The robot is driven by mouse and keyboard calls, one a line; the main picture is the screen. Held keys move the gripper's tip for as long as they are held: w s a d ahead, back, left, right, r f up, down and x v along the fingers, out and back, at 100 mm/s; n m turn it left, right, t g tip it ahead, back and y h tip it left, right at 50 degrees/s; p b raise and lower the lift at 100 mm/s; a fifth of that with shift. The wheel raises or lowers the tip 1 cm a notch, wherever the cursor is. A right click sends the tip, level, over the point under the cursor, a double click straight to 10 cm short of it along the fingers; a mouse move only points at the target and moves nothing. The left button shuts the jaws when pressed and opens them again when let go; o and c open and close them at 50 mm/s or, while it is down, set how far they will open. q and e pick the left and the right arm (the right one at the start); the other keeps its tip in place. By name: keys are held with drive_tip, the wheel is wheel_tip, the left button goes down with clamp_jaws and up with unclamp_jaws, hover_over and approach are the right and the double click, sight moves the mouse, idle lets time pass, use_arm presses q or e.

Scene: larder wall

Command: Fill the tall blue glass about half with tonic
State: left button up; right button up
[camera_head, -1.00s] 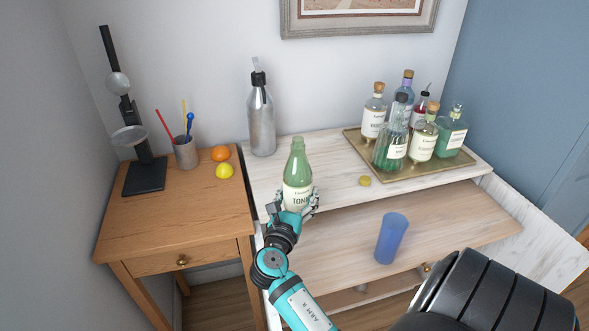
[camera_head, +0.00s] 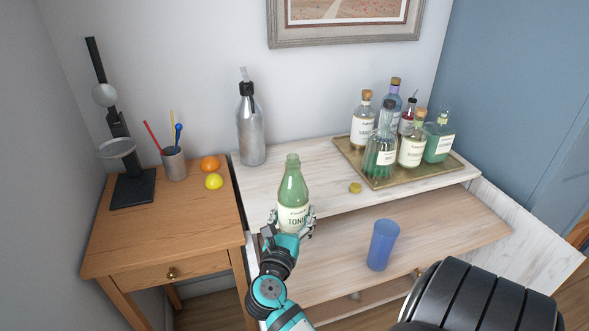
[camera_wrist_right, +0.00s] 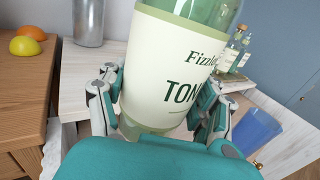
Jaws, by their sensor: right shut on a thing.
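The green tonic bottle (camera_head: 292,190) with a cream label is upright, with no cap visible on its neck. My right gripper (camera_head: 290,222) is shut around its lower part, at the front edge of the white top; it also shows in the right wrist view (camera_wrist_right: 162,110). The bottle (camera_wrist_right: 170,65) fills the middle of that view. Whether its base is clear of the surface is hard to tell. The tall blue glass (camera_head: 382,245) stands upright on the lower wooden board, right of the bottle and apart from it. No liquid is discernible in it. My left gripper is out of view.
A brass tray (camera_head: 378,183) with several bottles stands at the back right, a steel bottle (camera_head: 250,130) at the back left. The lower board (camera_head: 440,225) is clear around the glass.

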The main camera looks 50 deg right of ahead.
drive_tip(key=s+a+n+t+y, duration=0.2)
drive_tip(key=a+n+t+y, duration=0.1)
drive_tip(key=a, duration=0.4)
drive_tip(key=s+a+r+n+t+y, duration=0.1)
drive_tip(key=s+a+n+t+y, duration=0.1)
drive_tip(key=a+n+y, duration=0.3)
drive_tip(key=s+a+n+t+y, duration=0.2)
drive_tip(key=a+n+t+y, duration=0.2)
drive_tip(key=a+y, duration=0.3)
drive_tip(key=a, duration=0.3)
drive_tip(key=shift+s+r+y, duration=0.2)
drive_tip(key=shift+r+y, duration=0.1)
